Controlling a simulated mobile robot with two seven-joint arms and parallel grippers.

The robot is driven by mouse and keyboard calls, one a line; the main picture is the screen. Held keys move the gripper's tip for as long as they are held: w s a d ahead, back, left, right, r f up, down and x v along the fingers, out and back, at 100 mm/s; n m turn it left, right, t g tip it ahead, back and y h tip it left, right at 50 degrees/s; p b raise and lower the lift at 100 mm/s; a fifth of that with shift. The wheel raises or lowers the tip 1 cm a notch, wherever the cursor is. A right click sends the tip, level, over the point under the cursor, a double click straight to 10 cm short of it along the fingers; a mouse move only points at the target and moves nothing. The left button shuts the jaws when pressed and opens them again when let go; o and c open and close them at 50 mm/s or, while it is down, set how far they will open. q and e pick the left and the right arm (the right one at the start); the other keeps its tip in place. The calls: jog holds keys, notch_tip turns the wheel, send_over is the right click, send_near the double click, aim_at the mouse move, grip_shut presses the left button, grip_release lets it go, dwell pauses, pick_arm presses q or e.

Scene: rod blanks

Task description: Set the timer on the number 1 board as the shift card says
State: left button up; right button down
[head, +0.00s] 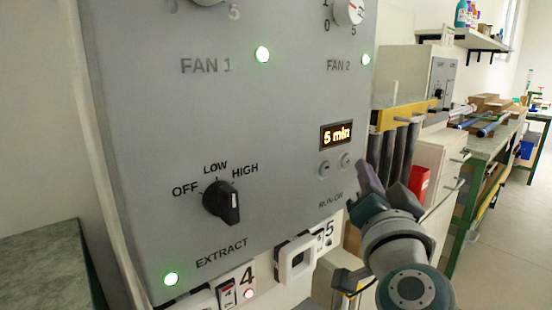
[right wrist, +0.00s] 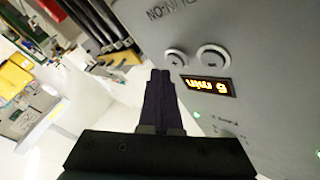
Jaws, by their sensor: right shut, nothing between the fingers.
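The timer display (head: 336,135) is lit in orange and reads 5 min, on a grey control panel (head: 140,120). Under it are two small round buttons, a left one (head: 325,169) and a right one (head: 345,160), above the label RUN-ON. The display (right wrist: 208,86) and both buttons also show in the right wrist view, turned over. My right gripper (head: 366,177) is shut and empty, just right of the buttons in the head view. In the right wrist view its fingertips (right wrist: 160,74) are near the buttons, not visibly touching one. No shift card or board number 1 can be made out. My left gripper is out of view.
Green lamps glow on the panel. Switches marked 4 (head: 227,294) and 5 sit below. Dark tubes (head: 390,155) in a yellow rack and a cluttered bench (head: 487,140) stand to the right.

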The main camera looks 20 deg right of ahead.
dwell(0.5)
jog(key=shift+w+a, duration=0.2)
jog(key=shift+w, duration=0.2)
dwell(0.4)
jog(key=shift+w+a, duration=0.1)
jog(key=shift+w, duration=0.25)
dwell(0.4)
jog(key=shift+s, duration=0.15)
jog(key=shift+s+d+p, duration=0.25)
jog(key=shift+s+p, duration=0.05)
jog(key=shift+s, duration=0.3)
